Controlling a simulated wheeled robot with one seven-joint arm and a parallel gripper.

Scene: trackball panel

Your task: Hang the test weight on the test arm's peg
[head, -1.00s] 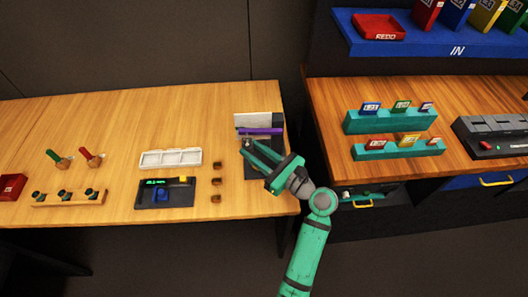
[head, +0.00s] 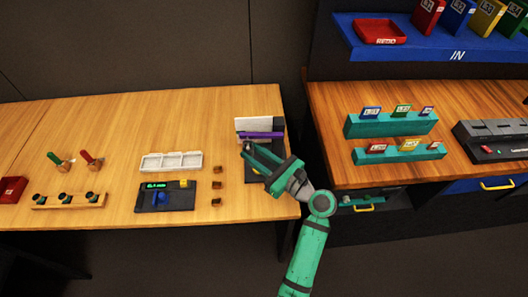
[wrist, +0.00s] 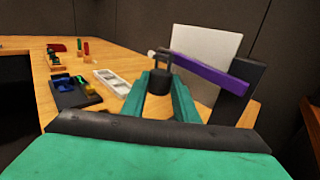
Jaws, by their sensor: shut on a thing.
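The purple test arm (head: 262,135) runs across the front of a white board at the right end of the wooden table. It also shows in the wrist view (wrist: 210,72), sloping down to the right towards a dark post (wrist: 238,95). The test weight (wrist: 160,80) is a small black cylinder with a wire hook on top. My gripper (wrist: 160,88) is shut on the weight and holds it upright near the arm's left end. The hook is close to that end in the picture. I cannot tell whether it touches the peg. In the head view, my gripper (head: 246,149) hides the weight.
The white board (wrist: 205,55) stands behind the arm. To the left are a white tray (head: 171,161), a dark panel with a blue part (head: 165,197) and several small brown blocks (head: 216,187). A second bench (head: 330,110) stands to the right, across a gap.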

